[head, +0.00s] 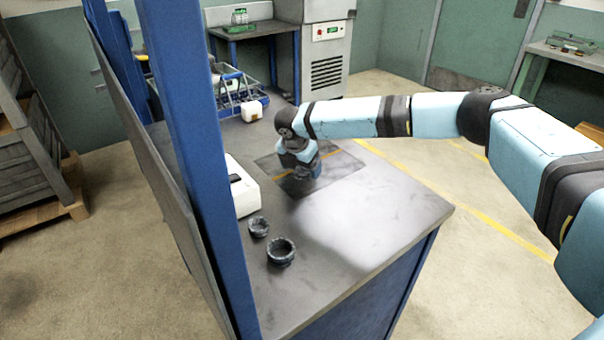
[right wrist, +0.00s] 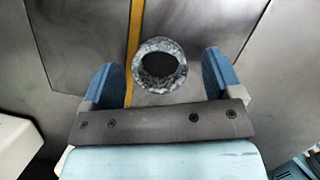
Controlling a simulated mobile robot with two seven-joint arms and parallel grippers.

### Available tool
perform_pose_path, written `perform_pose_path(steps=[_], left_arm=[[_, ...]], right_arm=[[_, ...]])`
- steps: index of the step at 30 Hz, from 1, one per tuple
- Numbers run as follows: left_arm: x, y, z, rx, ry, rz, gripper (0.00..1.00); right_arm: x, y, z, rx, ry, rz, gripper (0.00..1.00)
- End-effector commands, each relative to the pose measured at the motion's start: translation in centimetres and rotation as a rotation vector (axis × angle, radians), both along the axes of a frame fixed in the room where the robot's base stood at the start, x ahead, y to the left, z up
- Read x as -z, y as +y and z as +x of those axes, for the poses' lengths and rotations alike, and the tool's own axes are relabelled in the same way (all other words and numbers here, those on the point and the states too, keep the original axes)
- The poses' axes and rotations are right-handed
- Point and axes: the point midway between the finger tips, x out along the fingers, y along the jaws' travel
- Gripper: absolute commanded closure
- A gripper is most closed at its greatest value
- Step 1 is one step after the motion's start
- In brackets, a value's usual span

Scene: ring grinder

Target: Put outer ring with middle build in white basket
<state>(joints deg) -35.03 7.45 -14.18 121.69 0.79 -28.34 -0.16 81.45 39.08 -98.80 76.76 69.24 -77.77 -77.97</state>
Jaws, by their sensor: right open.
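A grey, rough-surfaced ring (right wrist: 158,87) lies on the dark plate with a yellow stripe, seen in the right wrist view. My right gripper (right wrist: 158,62) is open above it, with one blue finger on each side of the ring and visible gaps. In the head view the right gripper (head: 312,172) is low over the plate and hides this ring. Two more dark rings, a smaller one (head: 259,226) and a larger one (head: 281,252), stand on the table nearer the front. I cannot make out a clearly white basket. My left gripper is out of view.
The dark plate (head: 345,165) lies on the grey table (head: 400,212). A white box-like device (head: 243,190) stands left of it. A blue post (head: 190,140) rises at left. The table's front right is clear.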

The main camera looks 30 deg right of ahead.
Motion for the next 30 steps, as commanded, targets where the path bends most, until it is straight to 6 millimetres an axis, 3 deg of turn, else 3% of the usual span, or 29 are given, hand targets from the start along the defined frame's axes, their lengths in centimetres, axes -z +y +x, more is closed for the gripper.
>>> perform_pose_path(steps=[8, 16, 18, 26, 30], left_arm=[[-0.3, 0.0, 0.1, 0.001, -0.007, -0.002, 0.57], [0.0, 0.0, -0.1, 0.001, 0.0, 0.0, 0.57], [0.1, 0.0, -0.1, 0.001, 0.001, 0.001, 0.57], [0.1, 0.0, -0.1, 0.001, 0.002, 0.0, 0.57], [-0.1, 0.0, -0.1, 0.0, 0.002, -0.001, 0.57]], right_arm=[[0.4, -0.1, 0.1, 0.0, -0.001, 0.0, 0.15], [0.4, -0.1, 0.1, 0.0, -0.001, 0.0, 0.72], [0.4, -0.1, 0.1, 0.0, -0.001, 0.0, 0.76], [0.1, -0.1, 0.1, 0.001, -0.001, 0.001, 0.76], [-0.9, -0.1, 0.1, 0.0, -0.002, 0.001, 0.76]])
